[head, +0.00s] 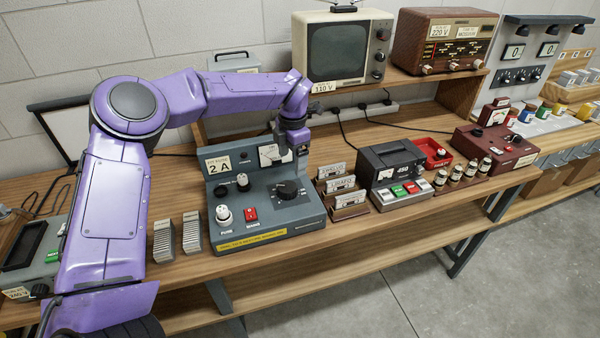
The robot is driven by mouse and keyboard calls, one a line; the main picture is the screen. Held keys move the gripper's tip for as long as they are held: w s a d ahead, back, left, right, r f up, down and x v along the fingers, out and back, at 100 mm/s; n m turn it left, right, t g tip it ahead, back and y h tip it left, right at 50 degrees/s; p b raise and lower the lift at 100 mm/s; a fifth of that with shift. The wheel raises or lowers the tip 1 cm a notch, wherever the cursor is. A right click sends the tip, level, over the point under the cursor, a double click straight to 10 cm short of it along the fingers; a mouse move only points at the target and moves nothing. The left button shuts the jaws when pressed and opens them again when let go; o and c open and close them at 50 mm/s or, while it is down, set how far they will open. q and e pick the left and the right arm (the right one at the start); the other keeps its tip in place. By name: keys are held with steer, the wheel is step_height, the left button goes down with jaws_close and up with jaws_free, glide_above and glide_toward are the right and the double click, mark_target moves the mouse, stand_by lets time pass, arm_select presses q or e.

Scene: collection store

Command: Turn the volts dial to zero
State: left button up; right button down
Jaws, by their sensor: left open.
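A blue-grey bench unit (265,212) with a "2 A" card stands on the wooden bench. A large black dial (291,189) sits on the right of its sloped face; its lettering is too small to read, so I cannot confirm that it is the volts dial. A meter (268,155) on the unit's upright panel is partly hidden by my gripper. My left gripper (287,157) points down in front of that panel, above and behind the dial and apart from it. It is open and looks empty. My right gripper is out of view.
The unit also carries a white fuse knob (223,213) and a red switch (250,213). Cassettes in a wooden rack (345,190) stand close on its right, with a black cassette player (393,168) beyond. Grey card stacks (191,232) stand on its left. A television (341,48) is on the shelf above.

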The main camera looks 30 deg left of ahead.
mark_target(289, 185)
arm_select(q)
steer(key=s+f, duration=0.1)
steer(key=f, duration=0.1)
steer(key=s+f+p, duration=0.1)
steer(key=s+a+f+p, duration=0.1)
steer(key=f, duration=0.1)
steer(key=shift+f, duration=0.3)
steer(key=f, duration=0.1)
steer(key=w+f, duration=0.2)
steer(key=f, duration=0.1)
steer(key=shift+p, duration=0.35)
steer(key=shift+s+r, duration=0.15)
steer(key=shift+r, duration=0.05)
steer(key=shift+s+r, duration=0.15)
steer(key=shift+s, duration=0.1)
steer(key=shift+c, duration=1.2)
steer(key=shift+s, duration=0.1)
steer(key=c, duration=0.8)
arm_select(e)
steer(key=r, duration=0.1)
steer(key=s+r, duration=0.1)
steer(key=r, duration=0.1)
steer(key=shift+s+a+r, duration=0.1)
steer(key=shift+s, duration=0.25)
